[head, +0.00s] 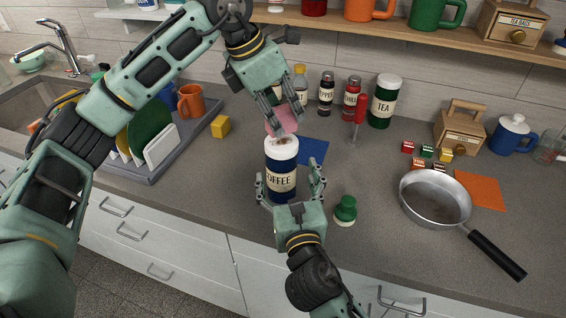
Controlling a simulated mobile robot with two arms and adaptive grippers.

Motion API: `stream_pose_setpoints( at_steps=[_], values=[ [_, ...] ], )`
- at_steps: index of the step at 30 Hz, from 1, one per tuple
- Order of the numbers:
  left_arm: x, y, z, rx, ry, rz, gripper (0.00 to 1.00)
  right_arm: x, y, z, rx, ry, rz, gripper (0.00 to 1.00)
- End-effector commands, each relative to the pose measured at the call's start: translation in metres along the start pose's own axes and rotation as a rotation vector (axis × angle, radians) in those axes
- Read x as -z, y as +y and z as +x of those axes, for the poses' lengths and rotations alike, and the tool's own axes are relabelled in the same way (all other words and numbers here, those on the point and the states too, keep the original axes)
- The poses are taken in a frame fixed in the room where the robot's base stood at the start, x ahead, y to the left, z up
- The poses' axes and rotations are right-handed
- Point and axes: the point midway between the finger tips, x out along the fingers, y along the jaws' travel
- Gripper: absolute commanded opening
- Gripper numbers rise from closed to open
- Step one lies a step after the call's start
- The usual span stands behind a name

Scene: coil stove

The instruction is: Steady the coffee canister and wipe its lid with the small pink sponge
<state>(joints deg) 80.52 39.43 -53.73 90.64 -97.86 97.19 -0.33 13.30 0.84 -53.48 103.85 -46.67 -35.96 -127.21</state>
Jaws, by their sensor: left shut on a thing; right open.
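The coffee canister (273,182) is dark blue with a cream label and stands upright on the counter. Its white lid (285,153) has a brownish mark on top. My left gripper (284,118) is shut on the small pink sponge (280,123) and holds it just above the far side of the lid; I cannot tell whether they touch. My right gripper (290,181) is open low at the canister's near side, with one finger to its left and one to its right. Contact with the canister is not clear.
A pan (435,201) and an orange mat (480,191) lie farther right. A blue mat (313,151) lies behind the canister. The dish rack (152,177) is left; the tea canister (383,102) stands behind.

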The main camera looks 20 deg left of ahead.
Motion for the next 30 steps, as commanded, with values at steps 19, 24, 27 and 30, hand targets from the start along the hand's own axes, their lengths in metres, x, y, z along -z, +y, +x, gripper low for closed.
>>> stream_pose_setpoints(
  at_steps=[19,24,27,30],
  values=[
    [0.0,0.0,0.0,0.0,0.0,0.0,0.09,0.0,0.0,0.062,-0.001,0.0,0.003,0.8],
    [0.0,0.0,0.0,0.0,0.0,0.0,0.09,0.0,0.0,0.062,-0.001,0.0,0.003,0.77],
    [0.0,0.0,0.0,0.0,0.0,0.0,0.09,0.0,0.0,0.061,-0.001,0.0,0.003,0.68],
    [0.0,0.0,0.0,0.0,0.0,0.0,0.09,0.0,0.0,0.061,-0.001,0.0,0.003,0.59]
  ],
)
